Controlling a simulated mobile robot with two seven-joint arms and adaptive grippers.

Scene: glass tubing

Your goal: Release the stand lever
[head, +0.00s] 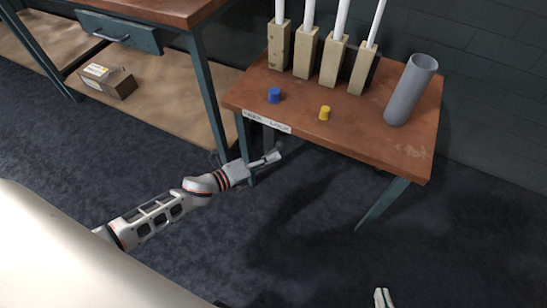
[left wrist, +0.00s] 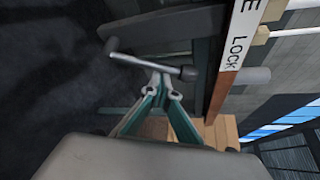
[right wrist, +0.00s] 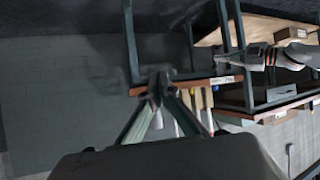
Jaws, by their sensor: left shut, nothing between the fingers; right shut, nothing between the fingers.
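The stand lever (left wrist: 145,63) is a dark grey bar with a rounded knob at one end and a short crosspiece at the other. In the left wrist view it lies just past my left fingertips, below the table edge label (left wrist: 234,45), nearer its LOCK word. My left gripper (head: 277,156) is shut and empty below the front edge of the wooden table (head: 300,98); in the left wrist view its tips (left wrist: 164,90) are close to the bar, and I cannot tell if they touch. My right gripper (head: 381,294) is shut and empty, low over the floor, away from the table.
Wooden blocks (head: 305,54) holding white tubes, a grey cylinder (head: 410,90), a blue cap (head: 274,95) and a yellow cap (head: 324,113) stand on the table. A bench with a drawer (head: 122,33) is at left. Table legs (head: 383,204) flank the space underneath.

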